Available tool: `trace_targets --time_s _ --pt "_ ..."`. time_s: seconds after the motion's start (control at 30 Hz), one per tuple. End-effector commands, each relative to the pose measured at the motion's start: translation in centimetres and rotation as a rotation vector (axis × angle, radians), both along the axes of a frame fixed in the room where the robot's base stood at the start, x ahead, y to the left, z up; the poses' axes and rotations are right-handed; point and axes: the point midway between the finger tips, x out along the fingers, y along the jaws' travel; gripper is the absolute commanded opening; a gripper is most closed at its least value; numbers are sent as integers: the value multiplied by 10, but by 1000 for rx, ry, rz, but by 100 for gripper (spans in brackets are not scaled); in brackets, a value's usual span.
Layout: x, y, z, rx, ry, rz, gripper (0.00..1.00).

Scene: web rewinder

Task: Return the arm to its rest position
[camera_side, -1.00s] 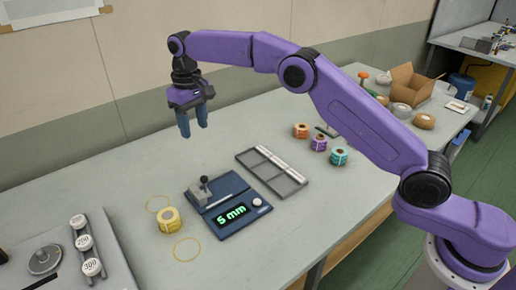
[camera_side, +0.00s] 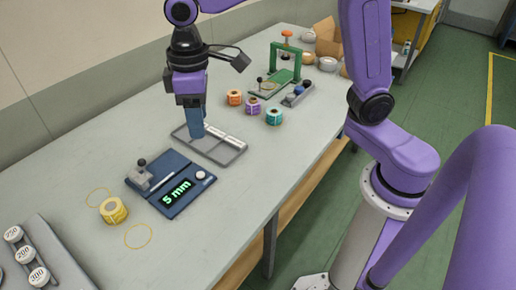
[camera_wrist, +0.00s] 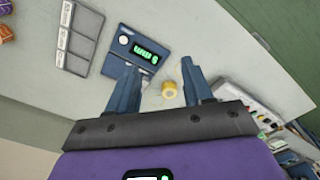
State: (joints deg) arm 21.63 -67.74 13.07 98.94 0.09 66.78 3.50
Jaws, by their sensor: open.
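My gripper (camera_side: 196,132) is open and empty in the side view, pointing down. It overlaps the left part of a grey compartment tray (camera_side: 232,157), and its exact height above the table cannot be told. In the wrist view the two blue fingers are apart (camera_wrist: 160,80). A yellow label roll (camera_wrist: 169,89) shows in the gap between them, lower down on the table and not held. My purple arm reaches in from the right in the side view, its upper part cut off by the frame.
A blue device reading 5 mm (camera_side: 172,183) lies left of the tray. The yellow roll (camera_side: 113,210) sits near two yellow rings. Orange (camera_side: 234,97), purple (camera_side: 253,106) and teal (camera_side: 273,116) rolls and a green frame (camera_side: 286,60) stand behind. Round weights (camera_side: 25,255) are at left.

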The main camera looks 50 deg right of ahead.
Motion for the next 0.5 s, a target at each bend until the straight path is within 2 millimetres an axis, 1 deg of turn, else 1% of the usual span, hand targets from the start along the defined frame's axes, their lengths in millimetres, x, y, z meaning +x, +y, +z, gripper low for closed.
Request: trace_targets --time_s 0.03,0.17,0.3,0.4,0.5 --pt "-20 -12 0 2 -2 30 51" --pt "-66 -40 -7 3 -3 106 51" --pt "-115 -74 -17 5 -5 187 51" --pt "-147 -100 -27 8 -7 243 51" --pt "-174 -123 -37 8 -7 290 51"
